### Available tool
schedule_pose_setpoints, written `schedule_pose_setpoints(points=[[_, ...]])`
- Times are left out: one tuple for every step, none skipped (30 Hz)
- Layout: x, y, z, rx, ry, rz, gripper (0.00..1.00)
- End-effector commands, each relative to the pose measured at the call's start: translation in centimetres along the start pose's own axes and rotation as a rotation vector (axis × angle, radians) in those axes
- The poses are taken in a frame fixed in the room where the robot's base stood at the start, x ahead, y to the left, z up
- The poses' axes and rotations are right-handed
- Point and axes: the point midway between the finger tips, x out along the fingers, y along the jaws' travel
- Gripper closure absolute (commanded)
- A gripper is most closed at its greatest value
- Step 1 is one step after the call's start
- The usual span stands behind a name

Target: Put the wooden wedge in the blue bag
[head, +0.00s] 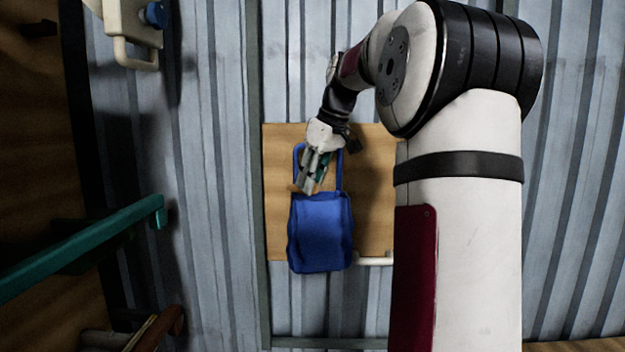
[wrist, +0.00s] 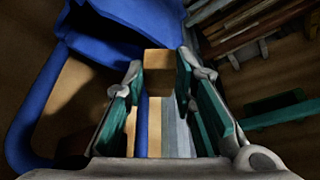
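The blue bag (head: 320,232) is in the middle of the head view, against a tan board, with its handle loop above its body. In the wrist view the bag (wrist: 110,40) fills the upper left, with its dark opening and a curved handle strap. My gripper (head: 308,188) is at the bag's upper edge, overlapping the handle loop. The wooden wedge (wrist: 158,70) is a light tan block between the teal finger pads in the wrist view. My gripper (wrist: 159,78) appears shut on it. In the head view only a small tan bit shows at the fingertips.
The tan board (head: 373,190) is behind and right of the bag, on grey corrugated metal (head: 215,200). A teal bar (head: 90,245) is at the left. A white fixture with a blue knob (head: 155,14) is at the upper left. Several wooden strips (wrist: 255,20) lie at the wrist view's upper right.

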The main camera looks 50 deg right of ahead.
Motion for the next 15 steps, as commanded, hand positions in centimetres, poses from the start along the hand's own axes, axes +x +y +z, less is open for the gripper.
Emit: schedule_pose_setpoints(points=[[-0.01, 0.00, 0.00, 0.000, 0.000, 0.000, 0.64], [-0.01, -0.01, 0.00, 0.000, 0.000, 0.000, 0.58], [-0.01, -0.01, 0.00, 0.000, 0.000, 0.000, 0.52], [0.00, -0.01, 0.00, 0.000, 0.000, 0.000, 0.52], [-0.01, -0.01, 0.00, 0.000, 0.000, 0.000, 0.52], [-0.01, -0.01, 0.00, 0.000, 0.000, 0.000, 0.52], [-0.01, -0.01, 0.00, 0.000, 0.000, 0.000, 0.52], [0.00, -0.01, 0.00, 0.000, 0.000, 0.000, 0.52], [0.00, -0.02, 0.00, 0.000, 0.000, 0.000, 0.52], [0.00, -0.02, 0.01, 0.000, 0.000, 0.000, 0.52], [-0.01, -0.01, 0.01, 0.000, 0.000, 0.000, 0.52], [-0.07, -0.01, 0.00, 0.000, 0.000, 0.000, 0.52], [-0.17, 0.00, 0.00, 0.000, 0.000, 0.001, 0.52], [-0.32, 0.01, -0.01, 0.000, 0.001, 0.001, 0.52], [-0.63, 0.03, -0.03, 0.000, 0.001, 0.002, 0.52]])
